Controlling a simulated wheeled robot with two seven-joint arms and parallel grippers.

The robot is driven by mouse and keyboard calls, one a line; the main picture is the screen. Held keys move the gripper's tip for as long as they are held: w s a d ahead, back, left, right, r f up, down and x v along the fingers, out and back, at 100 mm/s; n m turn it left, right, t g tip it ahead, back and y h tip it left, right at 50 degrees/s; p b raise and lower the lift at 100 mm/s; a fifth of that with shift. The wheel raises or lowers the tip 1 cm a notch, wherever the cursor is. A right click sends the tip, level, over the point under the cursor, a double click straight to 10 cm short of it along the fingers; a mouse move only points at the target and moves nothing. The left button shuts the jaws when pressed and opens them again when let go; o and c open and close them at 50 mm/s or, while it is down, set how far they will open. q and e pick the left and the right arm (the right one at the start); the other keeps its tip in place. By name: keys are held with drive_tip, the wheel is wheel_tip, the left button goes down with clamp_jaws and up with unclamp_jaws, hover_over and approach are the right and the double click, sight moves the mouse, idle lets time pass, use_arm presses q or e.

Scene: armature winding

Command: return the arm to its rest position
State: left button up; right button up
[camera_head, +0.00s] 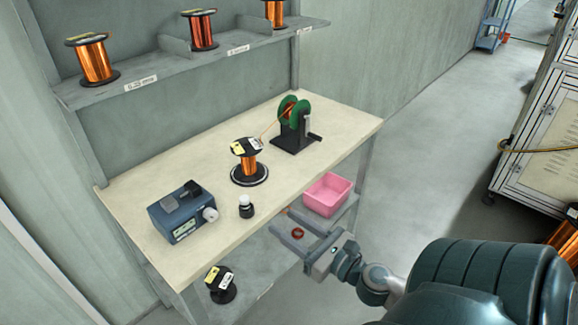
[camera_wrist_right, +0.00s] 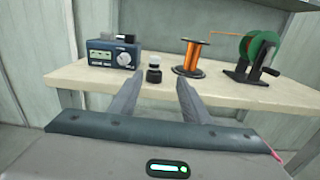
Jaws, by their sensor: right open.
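My right gripper (camera_head: 290,229) is open and empty, in front of the workbench's front edge in the head view. Its two fingers also show in the right wrist view (camera_wrist_right: 157,88), apart with nothing between them and pointing toward the bench. My right arm comes in from the lower right of the head view. My left gripper is in neither view.
On the workbench (camera_head: 120,208) stand a blue meter box (camera_head: 180,215), a small dark bottle (camera_head: 246,207), a copper wire spool (camera_head: 249,165) and a green winder (camera_head: 294,115). A pink bin (camera_head: 328,193) and an empty-looking spool (camera_head: 220,284) sit below.

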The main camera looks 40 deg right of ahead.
drive_tip(key=shift+f, duration=0.1)
idle(0.4)
drive_tip(key=s+f+m+g+h, duration=0.25)
drive_tip(key=f+m+g, duration=0.35)
drive_tip(key=f+m, duration=1.75)
drive_tip(key=s+a+f+m+g+y, duration=0.1)
drive_tip(key=s+a+f+m+g, duration=0.1)
drive_tip(key=a+f, duration=0.4)
drive_tip(key=s+a+f+m+g, duration=0.2)
drive_tip(key=s+a+f+m, duration=0.3)
drive_tip(key=f, duration=0.8)
drive_tip(key=s+a+f+m+g+y, duration=0.1)
drive_tip(key=s+a+f+m, duration=0.3)
drive_tip(key=a+f, duration=0.5)
drive_tip(key=s+f+g, duration=0.1)
drive_tip(key=s, duration=0.1)
drive_tip(key=shift+s+y, duration=0.3)
drive_tip(key=shift+y, duration=0.05)
